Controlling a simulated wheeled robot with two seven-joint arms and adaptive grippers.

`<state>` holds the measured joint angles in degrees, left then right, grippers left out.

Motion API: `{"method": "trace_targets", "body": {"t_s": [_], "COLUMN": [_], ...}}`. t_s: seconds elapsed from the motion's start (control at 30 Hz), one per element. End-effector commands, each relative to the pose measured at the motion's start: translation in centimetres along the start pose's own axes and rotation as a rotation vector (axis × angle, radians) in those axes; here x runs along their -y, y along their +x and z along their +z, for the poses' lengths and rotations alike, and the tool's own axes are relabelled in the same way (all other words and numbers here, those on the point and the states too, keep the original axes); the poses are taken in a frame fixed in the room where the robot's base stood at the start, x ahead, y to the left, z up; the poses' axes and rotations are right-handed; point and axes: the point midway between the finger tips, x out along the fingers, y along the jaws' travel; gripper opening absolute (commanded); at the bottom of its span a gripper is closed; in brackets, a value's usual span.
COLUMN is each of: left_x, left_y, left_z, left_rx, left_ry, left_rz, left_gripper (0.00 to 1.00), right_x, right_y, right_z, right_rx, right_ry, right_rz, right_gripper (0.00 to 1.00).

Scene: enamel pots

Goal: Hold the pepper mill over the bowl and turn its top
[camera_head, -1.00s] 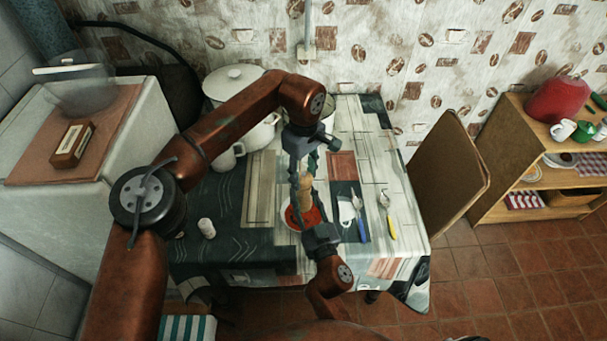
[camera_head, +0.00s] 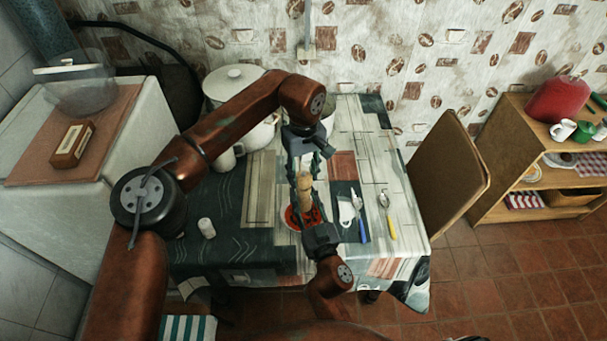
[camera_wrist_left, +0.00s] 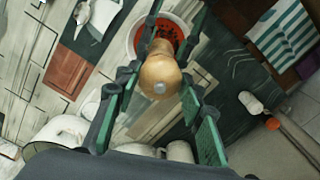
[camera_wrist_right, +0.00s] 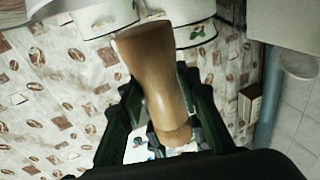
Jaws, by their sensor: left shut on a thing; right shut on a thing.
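The wooden pepper mill (camera_head: 305,182) stands roughly upright over the bowl (camera_head: 286,221), which has red contents with dark specks. My left gripper (camera_head: 305,172) comes down from above, its fingers shut on the mill's upper part. In the left wrist view, the mill's round top (camera_wrist_left: 160,72) with a small metal knob is between those fingers. My right gripper (camera_head: 312,218) reaches in from the front, low on the mill, and is shut on its body. The right wrist view shows the mill (camera_wrist_right: 158,75) close up between dark green fingers. The grippers partly hide the bowl.
A white pot (camera_head: 232,77) and a mug stand at the table's back left. A white shaker (camera_head: 206,228) stands left of the bowl. A blue-handled utensil (camera_head: 362,228) and a yellow-handled spoon (camera_head: 389,220) lie to the right. A chair (camera_head: 449,172) is beside the table.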

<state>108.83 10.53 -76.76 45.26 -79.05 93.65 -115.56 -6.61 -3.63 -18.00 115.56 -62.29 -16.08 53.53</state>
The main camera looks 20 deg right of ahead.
Motion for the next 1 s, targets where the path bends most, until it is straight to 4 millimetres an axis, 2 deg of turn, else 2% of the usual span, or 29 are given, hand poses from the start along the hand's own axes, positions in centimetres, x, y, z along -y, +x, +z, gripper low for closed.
{"method": "trace_targets", "body": {"t_s": [0.1,0.13,0.4,0.63,0.77,0.87,1.0], "left_x": [0.0,0.0,0.0,0.0,0.0,-0.1,-0.1], "left_y": [-0.1,-0.1,-0.1,-0.1,-0.7,-2.1,-5.0], "left_z": [-0.2,-0.2,-0.1,0.0,-0.1,-0.1,-0.1], "left_rx": [-0.005,-0.005,-0.002,-0.001,-0.002,-0.003,-0.004], "left_ry": [-0.004,-0.004,-0.003,-0.002,-0.002,-0.003,-0.003], "left_rz": [0.004,0.004,0.002,0.001,0.001,0.002,0.003], "left_gripper": [0.12,0.37,0.55,0.55,0.55,0.55,0.55], "right_x": [0.1,0.1,0.0,0.0,0.0,0.0,0.0], "right_y": [0.0,0.0,0.0,0.0,0.0,0.0,0.0], "right_z": [0.1,0.1,0.0,-0.1,-0.1,-0.1,-0.1], "right_rx": [0.001,0.001,-0.001,-0.001,-0.001,-0.001,-0.001], "right_ry": [0.000,0.000,0.000,0.000,0.000,0.000,0.000], "right_rz": [-0.002,-0.002,-0.001,-0.001,-0.001,-0.001,-0.001], "right_gripper": [0.00,0.00,0.00,0.00,0.00,0.00,0.00]}}
